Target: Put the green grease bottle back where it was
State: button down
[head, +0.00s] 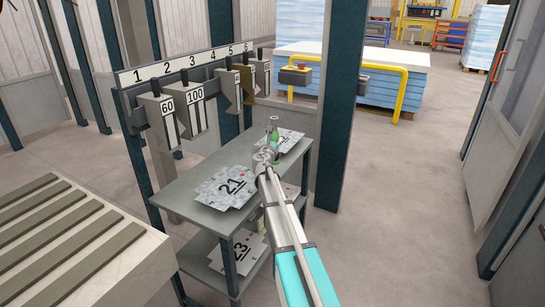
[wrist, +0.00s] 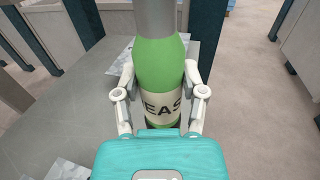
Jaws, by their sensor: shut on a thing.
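The green grease bottle (head: 273,137) has a grey top and stands upright above the right part of the grey table (head: 185,190) in the head view. In the wrist view the bottle (wrist: 160,70) fills the middle, with part of its label reading "EAS". My gripper (wrist: 160,95) has one finger on each side of the bottle and is shut on it. In the head view my gripper (head: 266,155) is at the near side of the bottle. I cannot tell whether the bottle's base touches the table; its lower part is hidden.
Sheets marked 21 (head: 234,187) lie on the table, with another sheet (head: 287,141) beside the bottle. A lower shelf holds sheets marked 23 (head: 240,250). A numbered rack (head: 190,62) with hanging tools stands behind the table. A dark post (head: 340,100) rises at its right.

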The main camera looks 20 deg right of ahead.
jog(key=shift+w+d+f+b, duration=0.2)
jog(key=shift+w+f+b, duration=0.35)
jog(key=shift+w+f, duration=0.25)
jog(key=shift+w+f+b, duration=0.2)
jog(key=shift+f+b, duration=0.2)
jog(key=shift+f, duration=0.05)
jog(key=shift+w+d+f+b, duration=0.1)
jog(key=shift+f+b, duration=1.5)
jog(key=shift+f, duration=0.05)
jog(key=shift+f, duration=0.15)
jog(key=shift+c, duration=0.8)
grip_release()
jog(key=shift+r, duration=0.25)
jog(key=v, duration=1.2)
